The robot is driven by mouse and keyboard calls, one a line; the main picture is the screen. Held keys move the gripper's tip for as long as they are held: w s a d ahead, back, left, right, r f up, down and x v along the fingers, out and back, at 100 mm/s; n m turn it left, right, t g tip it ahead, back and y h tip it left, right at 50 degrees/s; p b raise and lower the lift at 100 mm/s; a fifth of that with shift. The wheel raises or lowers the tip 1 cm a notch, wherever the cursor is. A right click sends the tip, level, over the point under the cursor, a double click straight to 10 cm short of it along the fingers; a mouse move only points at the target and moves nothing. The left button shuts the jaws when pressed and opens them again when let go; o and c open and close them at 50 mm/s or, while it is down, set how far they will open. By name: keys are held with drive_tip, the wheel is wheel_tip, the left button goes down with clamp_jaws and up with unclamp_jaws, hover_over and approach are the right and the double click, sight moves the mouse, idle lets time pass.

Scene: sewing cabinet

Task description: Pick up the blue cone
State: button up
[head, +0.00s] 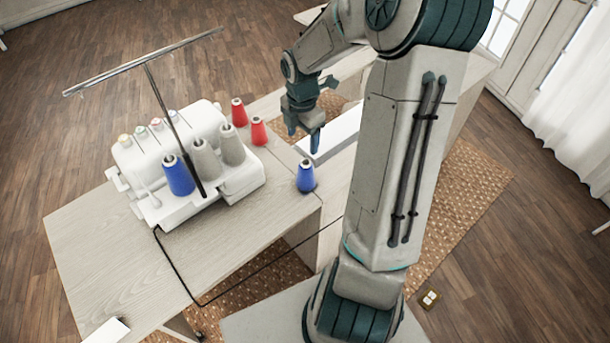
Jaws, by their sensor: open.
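A blue cone (306,177) of thread stands upright on the table near its right front edge, apart from the sewing machine. A second blue cone (178,176) stands on the white machine (240,180) at the left, beside the thin metal pole. My gripper (304,143) points down, above and behind the lone blue cone in the picture. It is open, with nothing seen between its fingers. It looks apart from the cone, though the height gap is hard to judge.
Two red cones (258,131) stand behind the machine, and grey cones (232,146) stand on it. A thread stand (150,65) rises above it. A white flat object (340,130) lies behind my gripper.

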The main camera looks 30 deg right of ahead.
sight(305, 168)
drive_tip(key=shift+s+d+f, duration=0.1)
drive_tip(key=shift+d+f, duration=0.1)
drive_tip(key=shift+f, duration=3.1)
drive_tip(key=shift+s+d+f, duration=0.1)
drive_tip(key=shift+d+f, duration=0.05)
drive_tip(key=shift+f, duration=3.1)
drive_tip(key=c, duration=1.1)
